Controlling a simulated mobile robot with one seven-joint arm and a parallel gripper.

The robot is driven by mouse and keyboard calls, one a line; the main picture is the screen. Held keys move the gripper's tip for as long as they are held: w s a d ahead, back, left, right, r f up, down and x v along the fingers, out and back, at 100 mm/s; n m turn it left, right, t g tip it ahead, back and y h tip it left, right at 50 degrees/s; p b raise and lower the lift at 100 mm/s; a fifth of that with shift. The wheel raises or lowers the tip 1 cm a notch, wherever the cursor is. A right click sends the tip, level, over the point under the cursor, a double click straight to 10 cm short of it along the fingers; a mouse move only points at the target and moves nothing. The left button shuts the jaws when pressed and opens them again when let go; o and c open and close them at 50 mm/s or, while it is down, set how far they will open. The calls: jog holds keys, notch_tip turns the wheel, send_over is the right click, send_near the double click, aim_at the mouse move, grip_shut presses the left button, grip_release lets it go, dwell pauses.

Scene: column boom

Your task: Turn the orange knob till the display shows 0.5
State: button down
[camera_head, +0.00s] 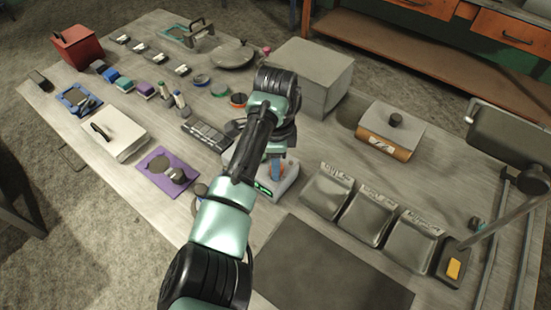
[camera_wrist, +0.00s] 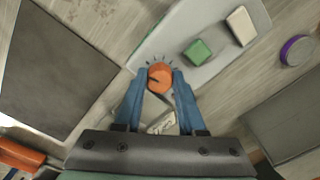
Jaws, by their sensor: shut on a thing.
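The orange knob (camera_wrist: 160,68) sits on a light grey panel (camera_wrist: 187,25) in the wrist view, with dark tick marks around its far side and a dark pointer line on its top. My gripper (camera_wrist: 160,78) has its two blue fingers on either side of the knob, shut on it. In the head view my arm hides most of the knob; a blue finger (camera_head: 276,171) shows above the grey device (camera_head: 290,180). Its green lit display (camera_head: 263,188) is partly visible, but its digits are too small to read.
A green block (camera_wrist: 198,52) and a cream block (camera_wrist: 241,26) sit on the panel beside the knob. In the head view, grey trays (camera_head: 325,192) stand to the right, a dark mat (camera_head: 330,275) in front, and a purple board (camera_head: 170,172) to the left.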

jog(key=n+p, duration=0.2)
jog(key=n, duration=0.1)
jog(key=shift+s+d+r+n, duration=0.1)
jog(key=shift+r+n, duration=0.05)
jog(key=shift+n, duration=0.15)
jog(key=n+p, duration=0.2)
jog(key=n, duration=0.2)
jog(key=shift+n, duration=0.3)
jog(key=n+p, duration=0.1)
jog(key=n, duration=0.2)
jog(key=shift+n, duration=0.3)
jog(key=shift+n+p, duration=0.6)
jog(key=shift+n, duration=1.2)
jog(key=c, duration=0.5)
grip_release()
